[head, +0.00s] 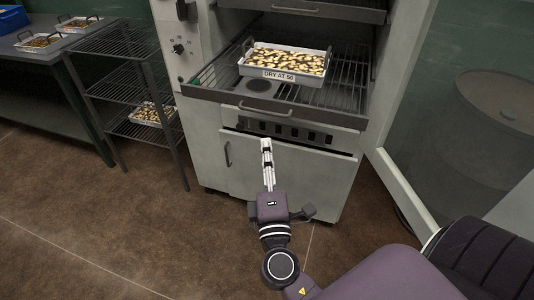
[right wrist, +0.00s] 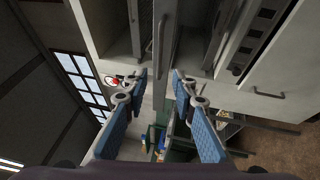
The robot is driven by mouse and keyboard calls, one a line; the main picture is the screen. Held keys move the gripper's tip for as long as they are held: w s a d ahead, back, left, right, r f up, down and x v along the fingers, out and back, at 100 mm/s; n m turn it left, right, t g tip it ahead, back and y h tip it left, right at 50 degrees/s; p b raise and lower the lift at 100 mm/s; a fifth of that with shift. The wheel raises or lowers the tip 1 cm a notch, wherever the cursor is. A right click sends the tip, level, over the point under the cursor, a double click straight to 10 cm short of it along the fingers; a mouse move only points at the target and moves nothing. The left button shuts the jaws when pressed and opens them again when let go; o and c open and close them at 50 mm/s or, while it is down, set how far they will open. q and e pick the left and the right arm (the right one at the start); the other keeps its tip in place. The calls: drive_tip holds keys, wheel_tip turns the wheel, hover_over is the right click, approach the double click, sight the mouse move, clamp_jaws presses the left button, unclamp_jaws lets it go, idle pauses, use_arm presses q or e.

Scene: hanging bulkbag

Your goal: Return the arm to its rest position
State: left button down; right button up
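My right arm comes in from the lower right of the head view. Its right gripper (head: 267,150) points up the picture, in front of the cabinet's lower door, with nothing held. In the right wrist view the two blue-padded fingers of this gripper (right wrist: 160,76) stand apart with an empty gap between them. I cannot tell whether it touches the door. My left arm and gripper do not show.
A white tray (head: 283,75) of sliced pieces, labelled "DRY AT 50", sits on the pulled-out oven rack (head: 340,95). A wire shelf (head: 120,75) and table (head: 30,58) with trays stand left. An open cabinet door (head: 400,190) and drum (head: 480,130) are right. Brown floor is clear at left.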

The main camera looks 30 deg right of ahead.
idle(0.3)
drive_tip(key=w+a+f+g+y, duration=0.1)
drive_tip(key=a+f+g+y, duration=0.1)
drive_tip(key=f, duration=0.8)
drive_tip(key=a+f+g+y, duration=0.1)
drive_tip(key=f+y, duration=0.1)
drive_tip(key=f, duration=0.8)
drive_tip(key=s+a+f+m+g+y, duration=0.1)
drive_tip(key=s+a+f+g+y, duration=0.3)
drive_tip(key=f, duration=0.8)
drive_tip(key=s+d+f+m+g+h, duration=0.15)
drive_tip(key=s+f, duration=0.35)
drive_tip(key=f, duration=0.6)
drive_tip(key=s+f+m+g, duration=0.2)
drive_tip(key=s+f+m, duration=0.1)
drive_tip(key=s+f, duration=0.4)
drive_tip(key=s+d+f+m+g+y, duration=0.1)
drive_tip(key=s+f, duration=0.6)
drive_tip(key=s, duration=0.7)
drive_tip(key=s+d+f+m+g+y, duration=0.1)
drive_tip(key=s+f+m+g, duration=0.3)
drive_tip(key=s+f, duration=0.3)
drive_tip(key=s+g, duration=0.1)
drive_tip(key=s, duration=0.3)
drive_tip(key=shift+f+m, duration=0.15)
drive_tip(key=shift+m, duration=0.2)
